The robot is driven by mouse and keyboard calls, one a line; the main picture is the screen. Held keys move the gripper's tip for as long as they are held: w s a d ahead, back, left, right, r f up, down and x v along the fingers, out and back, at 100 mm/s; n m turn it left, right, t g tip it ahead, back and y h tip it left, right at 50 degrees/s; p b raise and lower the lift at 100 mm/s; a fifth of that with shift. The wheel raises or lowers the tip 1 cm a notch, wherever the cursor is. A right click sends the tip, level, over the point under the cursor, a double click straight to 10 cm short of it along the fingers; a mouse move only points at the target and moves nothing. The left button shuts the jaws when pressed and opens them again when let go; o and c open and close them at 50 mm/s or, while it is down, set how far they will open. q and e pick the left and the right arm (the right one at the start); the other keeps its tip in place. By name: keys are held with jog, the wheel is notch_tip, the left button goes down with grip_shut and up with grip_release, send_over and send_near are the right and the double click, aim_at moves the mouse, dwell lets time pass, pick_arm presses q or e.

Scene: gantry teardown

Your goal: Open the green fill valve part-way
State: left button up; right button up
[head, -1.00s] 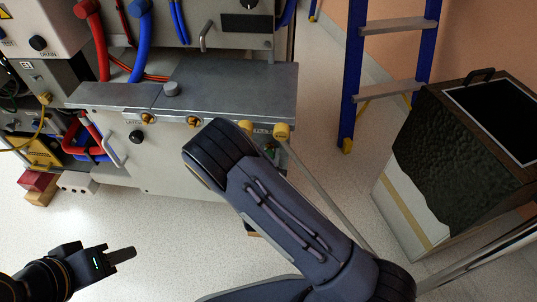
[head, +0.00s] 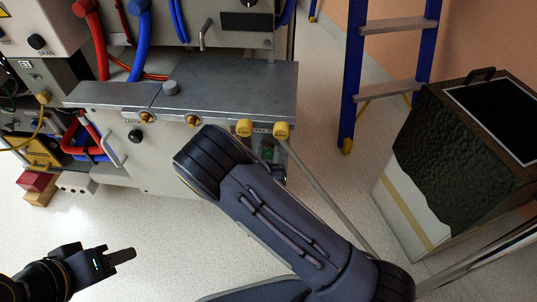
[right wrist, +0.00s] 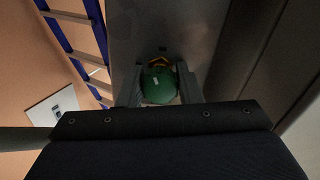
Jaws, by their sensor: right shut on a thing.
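The green fill valve's round knob (right wrist: 158,86) shows in the right wrist view, between the two fingers of my right gripper (right wrist: 159,91). The gripper is shut on it. In the head view a small patch of green (head: 268,151) shows beneath the yellow knobs on the cabinet front, and my right arm hides the right gripper there. My left gripper (head: 121,255) is at the lower left of the head view, over the floor and away from the cabinet. It is seen from the side, so its opening cannot be told.
The grey cabinet ledge (head: 230,88) carries brass fittings and two yellow knobs (head: 281,130) at its front edge. A blue ladder (head: 351,85) stands behind on the right. A dark-topped box (head: 455,150) stands at the right.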

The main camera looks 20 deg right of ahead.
jog(key=shift+n, duration=0.9)
jog(key=shift+f, duration=0.1)
jog(key=o, duration=1)
jog(key=shift+s, duration=0.1)
jog(key=p+v, duration=0.1)
jog(key=v, duration=0.6)
jog(key=shift+s, duration=0.35)
jog(key=shift+s+a, duration=0.1)
